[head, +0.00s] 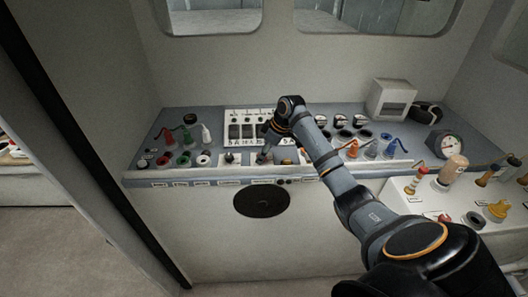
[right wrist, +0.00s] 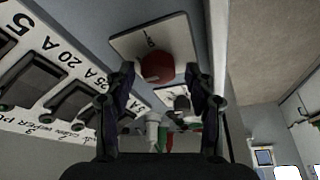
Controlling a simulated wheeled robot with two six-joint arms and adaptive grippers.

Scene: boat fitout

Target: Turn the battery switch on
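In the right wrist view a round red knob (right wrist: 157,66) sits on a pale square plate (right wrist: 122,43) with a small dark mark; it looks like the battery switch. My right gripper (right wrist: 160,72) is open, with one fingertip on each side of the knob and a gap to it on both sides. I cannot tell how deep the knob lies between the fingers. In the head view my right gripper (head: 264,156) reaches down at the console's front edge and hides the knob. My left gripper is in neither view.
A white breaker panel (head: 228,119) stands just behind my right gripper on the grey console (head: 170,118). Red, green and white bottles (head: 206,134) stand to the left. Several cups and cones, a gauge (head: 447,146) and a white box (head: 391,98) are to the right.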

